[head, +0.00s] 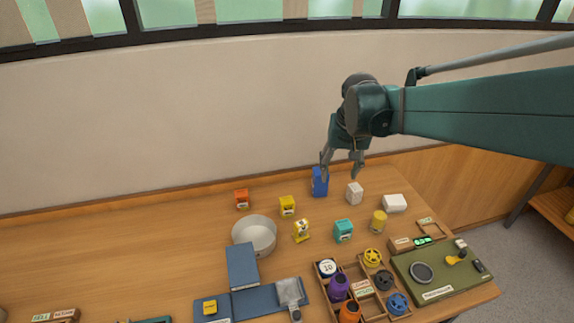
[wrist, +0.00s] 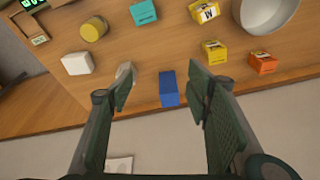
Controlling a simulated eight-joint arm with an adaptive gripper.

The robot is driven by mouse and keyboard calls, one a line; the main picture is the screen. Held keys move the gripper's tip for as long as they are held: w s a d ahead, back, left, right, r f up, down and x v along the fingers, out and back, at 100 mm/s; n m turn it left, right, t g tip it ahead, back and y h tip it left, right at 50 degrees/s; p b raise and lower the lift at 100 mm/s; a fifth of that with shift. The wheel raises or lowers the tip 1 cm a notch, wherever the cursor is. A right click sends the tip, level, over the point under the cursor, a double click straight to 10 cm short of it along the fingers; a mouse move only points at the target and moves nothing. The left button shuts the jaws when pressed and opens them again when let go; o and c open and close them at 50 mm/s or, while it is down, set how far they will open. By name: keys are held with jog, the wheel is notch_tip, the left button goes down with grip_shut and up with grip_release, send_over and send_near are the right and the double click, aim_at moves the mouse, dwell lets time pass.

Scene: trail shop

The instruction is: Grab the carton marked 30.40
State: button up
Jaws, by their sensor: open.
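Several small cartons stand on the wooden counter; I cannot read 30.40 on any of them. They are a blue one (head: 320,183), a white one (head: 354,194), a teal one (head: 343,231), an orange one (head: 242,199), a yellow one (head: 287,206) and a yellow-and-white one (head: 302,230). My gripper (head: 340,172) is open and empty, pointing down above the back of the counter near the blue and white cartons. In the wrist view the blue carton (wrist: 169,89) shows between the open fingers, and the white one is partly hidden behind the left finger.
A white block (head: 394,203) and a yellow cylinder (head: 378,222) stand to the right. A pale round bowl (head: 238,243) sits left of the teal carton. In front are a divided wooden tray (head: 373,313) with several items and a green mat (head: 408,267). The wall closes the back.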

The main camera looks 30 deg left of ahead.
jog(key=s+a+f+n+g+p, duration=0.1)
jog(key=a+f+p, duration=0.15)
jog(key=a, duration=0.65)
jog(key=a+f+n+p, duration=0.1)
jog(key=a+f, duration=0.2)
jog(key=a, duration=0.6)
jog(key=n+g+h+p, duration=0.1)
jog(key=p, duration=0.3)
send_over(241, 193)
jog(key=f, duration=0.8)
jog(key=shift+w+d+f, duration=0.15)
jog(key=shift+w+d, duration=0.05)
jog(key=shift+w, duration=0.1)
jog(key=shift+s+a+f, duration=0.25)
jog(key=shift+a, duration=0.05)
jog(key=shift+f, duration=1.35)
jog(key=shift+d+f, duration=0.15)
jog(key=shift+f, duration=2.45)
